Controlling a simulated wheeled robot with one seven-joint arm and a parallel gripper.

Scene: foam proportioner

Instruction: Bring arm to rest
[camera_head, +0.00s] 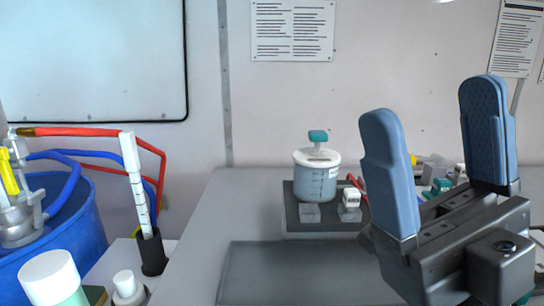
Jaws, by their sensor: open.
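My gripper (440,150) is large in the right half of the head view. Its two blue padded fingers stand upright and wide apart, with nothing between them. Its dark body covers part of the grey bench (205,240) and hides some small items behind it. My gripper appears clear of the things on the bench.
A lidded pot with a teal handle (316,180) stands on a dark stand at mid-bench. A dark flat mat (300,272) lies in front, empty. A blue drum (80,235) with hoses and a white marked stick (138,185) are at left. Notices hang on the wall.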

